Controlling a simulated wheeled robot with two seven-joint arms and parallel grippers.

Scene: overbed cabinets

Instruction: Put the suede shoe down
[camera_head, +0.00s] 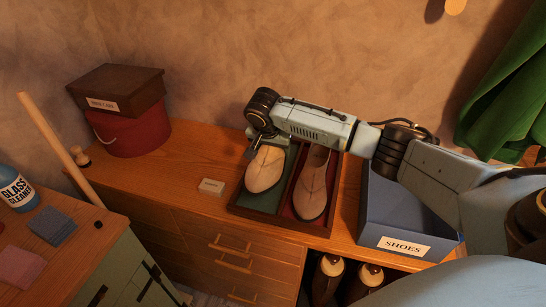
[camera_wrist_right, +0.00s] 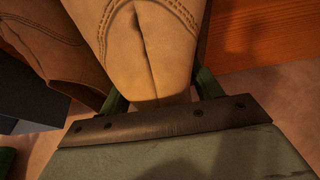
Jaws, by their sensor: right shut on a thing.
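A tan suede shoe (camera_head: 265,170) is at the green-lined left compartment of a two-part tray (camera_head: 258,215), toe toward the front. Its matching shoe (camera_head: 312,185) sits in the red-lined right compartment. My right gripper (camera_head: 258,142) is at the back end of the left shoe and shut on it. In the right wrist view the held shoe (camera_wrist_right: 150,40) lies between the fingers (camera_wrist_right: 160,95), with the other shoe (camera_wrist_right: 45,45) at left. I cannot tell whether the held shoe touches the compartment floor. My left gripper is not in view.
A blue box labelled SHOES (camera_head: 400,225) stands right of the tray.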

